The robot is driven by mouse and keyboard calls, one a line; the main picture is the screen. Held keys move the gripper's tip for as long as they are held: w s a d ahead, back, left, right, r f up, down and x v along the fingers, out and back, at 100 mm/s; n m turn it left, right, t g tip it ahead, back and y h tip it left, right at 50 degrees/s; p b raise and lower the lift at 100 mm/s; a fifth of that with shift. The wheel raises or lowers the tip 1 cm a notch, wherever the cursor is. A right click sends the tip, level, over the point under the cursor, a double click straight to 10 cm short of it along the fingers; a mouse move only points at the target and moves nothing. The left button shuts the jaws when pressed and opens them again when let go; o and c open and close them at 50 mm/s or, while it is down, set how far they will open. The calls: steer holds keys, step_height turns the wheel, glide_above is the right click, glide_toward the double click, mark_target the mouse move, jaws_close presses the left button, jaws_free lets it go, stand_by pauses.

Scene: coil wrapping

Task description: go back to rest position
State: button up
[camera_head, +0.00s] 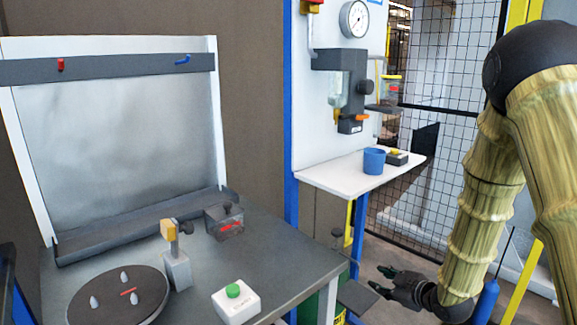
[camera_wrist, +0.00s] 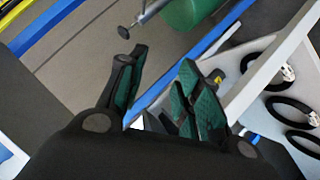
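My gripper (camera_head: 379,280) hangs low at the right of the head view, beyond the right edge of the grey workbench (camera_head: 275,262) and below the white shelf (camera_head: 330,177). Its dark fingers point left, toward the bench side. In the wrist view my gripper (camera_wrist: 158,72) has its two green-padded fingers spread apart. The gap between them is empty, with only floor and blue and white frame parts behind it. No object is held. My arm bends down along the right side of the head view.
On the bench are a round dark turntable (camera_head: 148,298), a yellow-topped post (camera_head: 176,270), a small dark box (camera_head: 224,222) and a green button (camera_head: 232,291). A blue cup (camera_head: 374,161) stands on the shelf. Black rings (camera_wrist: 262,52) show right of my fingers.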

steer(key=s+a+f+m+g+h, duration=0.25)
steer(key=s+f+m+g, duration=0.35)
steer(key=s+f, duration=1.5)
steer(key=s+f+m+g+h, duration=0.25)
steer(key=s+f+m, duration=0.25)
steer(key=s+f, duration=0.6)
steer(key=s+a+m+g, duration=0.2)
steer(key=s+g, duration=0.1)
steer(key=s, duration=0.9)
step_height(320, 180, up, 14)
steer(key=p, duration=1.4)
steer(key=shift+d+f, duration=0.25)
steer(key=shift+o, duration=0.2)
